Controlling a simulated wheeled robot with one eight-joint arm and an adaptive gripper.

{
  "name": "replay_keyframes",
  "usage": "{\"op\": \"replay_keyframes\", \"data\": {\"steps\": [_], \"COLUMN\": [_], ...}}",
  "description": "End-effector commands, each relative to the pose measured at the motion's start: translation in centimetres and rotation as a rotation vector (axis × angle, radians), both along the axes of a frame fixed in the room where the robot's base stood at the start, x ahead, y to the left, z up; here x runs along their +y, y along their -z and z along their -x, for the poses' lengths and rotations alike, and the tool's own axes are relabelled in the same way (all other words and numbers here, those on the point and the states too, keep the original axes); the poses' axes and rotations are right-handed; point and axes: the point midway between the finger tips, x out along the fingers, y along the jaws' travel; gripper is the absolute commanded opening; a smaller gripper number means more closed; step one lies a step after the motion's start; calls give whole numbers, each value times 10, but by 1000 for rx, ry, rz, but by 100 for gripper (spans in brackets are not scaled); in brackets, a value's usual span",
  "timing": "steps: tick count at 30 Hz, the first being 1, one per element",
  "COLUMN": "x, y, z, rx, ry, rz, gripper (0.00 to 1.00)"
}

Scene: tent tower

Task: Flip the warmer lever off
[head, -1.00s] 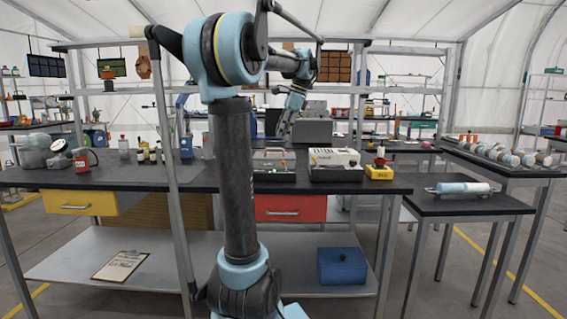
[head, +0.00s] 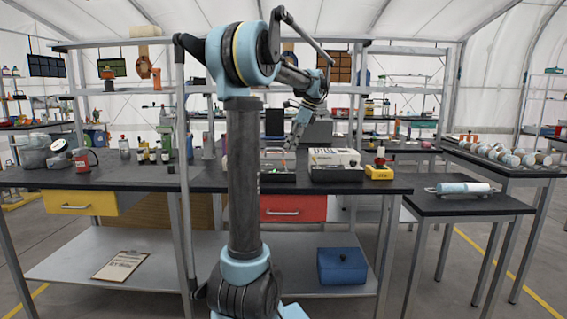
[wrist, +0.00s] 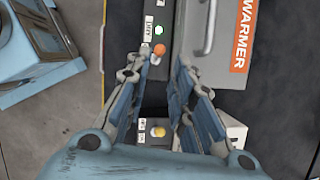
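The warmer (wrist: 215,45) is a grey box with a metal handle and an orange WARMER label, at the upper right of the wrist view. A second lever with a yellow tip (wrist: 158,132) sits lower, between my fingers. My gripper (wrist: 166,62) is open and empty over the panel, its fingertips on either side near the orange-tipped lever. I cannot tell whether they touch it. In the head view my gripper (head: 291,142) hangs over the dark bench.
A white device (head: 335,165) and a yellow box with a red knob (head: 379,171) stand to the right on the bench. Bottles and a red can (head: 81,160) stand at the left.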

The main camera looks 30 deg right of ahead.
Motion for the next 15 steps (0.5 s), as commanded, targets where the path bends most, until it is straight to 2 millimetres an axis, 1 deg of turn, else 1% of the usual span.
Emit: {"op": "replay_keyframes", "data": {"steps": [1, 3, 9, 15], "x": [2, 6, 15, 21], "y": [9, 21, 51, 72], "z": [-3, -7, -16, -22], "rx": [0, 0, 0, 1], "ry": [-1, -1, -1, -1], "rz": [0, 0, 0, 0], "gripper": [22, 22, 22, 22]}}
